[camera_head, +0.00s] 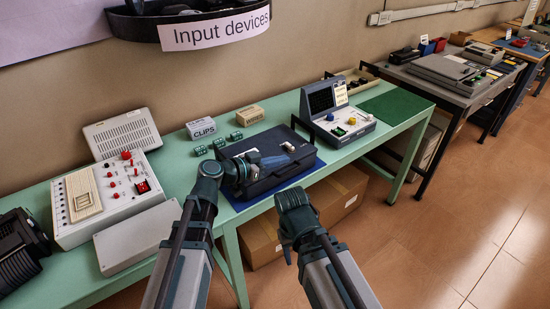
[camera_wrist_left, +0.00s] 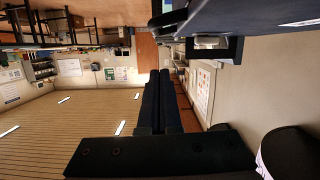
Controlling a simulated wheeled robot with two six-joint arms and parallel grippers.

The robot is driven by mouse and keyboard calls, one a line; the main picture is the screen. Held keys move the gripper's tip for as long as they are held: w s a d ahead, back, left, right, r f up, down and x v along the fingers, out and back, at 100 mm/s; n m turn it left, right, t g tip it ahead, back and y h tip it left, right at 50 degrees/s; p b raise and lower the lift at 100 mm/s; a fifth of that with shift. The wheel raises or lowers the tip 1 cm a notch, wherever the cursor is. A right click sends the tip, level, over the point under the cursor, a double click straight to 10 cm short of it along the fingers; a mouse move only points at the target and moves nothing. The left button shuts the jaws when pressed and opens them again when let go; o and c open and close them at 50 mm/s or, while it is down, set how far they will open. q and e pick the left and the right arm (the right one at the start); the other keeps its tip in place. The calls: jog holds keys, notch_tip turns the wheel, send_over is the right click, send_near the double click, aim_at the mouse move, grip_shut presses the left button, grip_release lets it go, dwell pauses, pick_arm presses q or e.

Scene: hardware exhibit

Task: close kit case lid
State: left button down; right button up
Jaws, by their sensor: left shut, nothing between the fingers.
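The dark kit case (camera_head: 268,181) sits on a blue mat on the green bench. My left arm covers part of it, and I cannot clearly tell the lid's angle. My left gripper (camera_head: 284,159) reaches in from the left over the case, with its fingers shut and empty. Its shut fingers fill the middle of the left wrist view (camera_wrist_left: 160,88), and a dark object is close at the upper right there.
A blue-grey device (camera_head: 340,119) stands close to the right of the case. A white control panel (camera_head: 107,199) is at the left. A green mat (camera_head: 398,106) at the bench's right end is clear.

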pick_arm(q)
jog(key=shift+s+d+f+b, duration=0.1)
jog(key=shift+s+f+b, duration=0.05)
jog(key=shift+f+b, duration=0.5)
jog(key=shift+s+d+f+b, duration=0.15)
jog(key=shift+f+b, duration=0.3)
jog(key=shift+f, duration=0.35)
jog(key=shift+s+d+f+b, duration=0.1)
jog(key=shift+s+f+b, duration=0.05)
jog(key=shift+f+b, duration=0.5)
pick_arm(e)
jog(key=shift+s+d+f, duration=0.1)
jog(key=shift+s+f, duration=0.05)
jog(key=shift+f, duration=0.95)
jog(key=shift+s+d+f, duration=0.1)
jog(key=shift+f, duration=1)
pick_arm(q)
jog(key=shift+f, duration=0.1)
pick_arm(e)
jog(key=shift+r, duration=0.15)
